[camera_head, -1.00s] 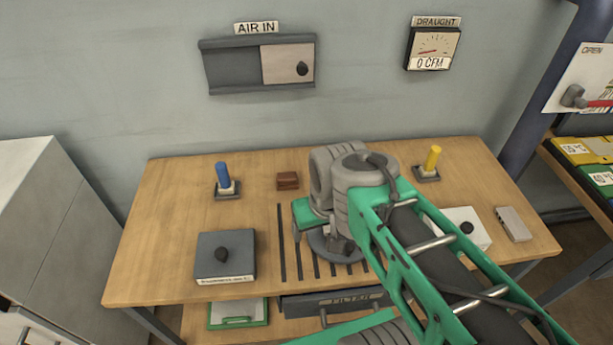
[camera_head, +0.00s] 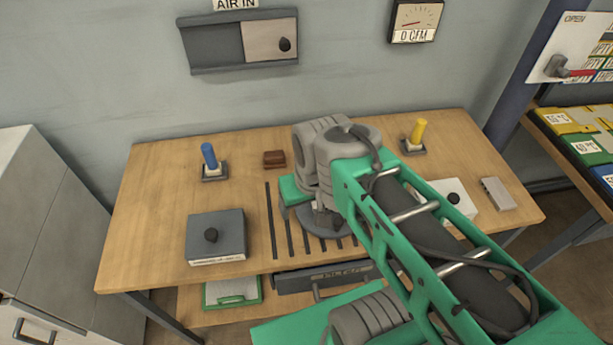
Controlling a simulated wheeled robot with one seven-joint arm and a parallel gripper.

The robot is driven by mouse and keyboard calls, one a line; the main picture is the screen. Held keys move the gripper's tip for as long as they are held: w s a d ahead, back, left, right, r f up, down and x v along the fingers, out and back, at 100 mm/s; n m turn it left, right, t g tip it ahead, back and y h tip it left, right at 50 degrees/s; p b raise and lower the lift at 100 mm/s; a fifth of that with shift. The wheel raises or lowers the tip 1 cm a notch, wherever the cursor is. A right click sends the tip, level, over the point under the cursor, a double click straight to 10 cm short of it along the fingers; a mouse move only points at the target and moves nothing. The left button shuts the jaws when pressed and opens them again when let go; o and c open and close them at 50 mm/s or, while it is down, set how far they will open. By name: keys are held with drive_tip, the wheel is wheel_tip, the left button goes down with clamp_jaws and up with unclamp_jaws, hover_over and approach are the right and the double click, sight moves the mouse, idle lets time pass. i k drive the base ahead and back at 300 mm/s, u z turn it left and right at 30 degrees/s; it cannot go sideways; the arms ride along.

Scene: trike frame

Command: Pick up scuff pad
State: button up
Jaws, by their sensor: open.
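A small reddish-brown block (camera_head: 275,159), which looks like the scuff pad, lies at the back of the wooden table (camera_head: 150,245), right of the blue-handled stand. A light grey block (camera_head: 498,193) lies at the table's right edge; I cannot tell for certain which of the two is the pad. My gripper (camera_head: 322,222) is over the slotted middle of the table, to the right of and nearer than the brown block. It is open, but my wrist and arm hide much of it. No block shows in it.
A blue-handled stand (camera_head: 211,162) and a yellow-handled stand (camera_head: 415,138) stand at the back. A dark grey box with a knob (camera_head: 215,238) sits front left. A white box with a knob (camera_head: 455,203) is beyond my arm. A clipboard (camera_head: 231,291) lies on the lower shelf.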

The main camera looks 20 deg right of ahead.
sight(277, 159)
drive_tip(key=z, duration=0.1)
drive_tip(key=k, duration=0.45)
drive_tip(key=u, duration=0.9)
drive_tip(key=i, duration=0.8)
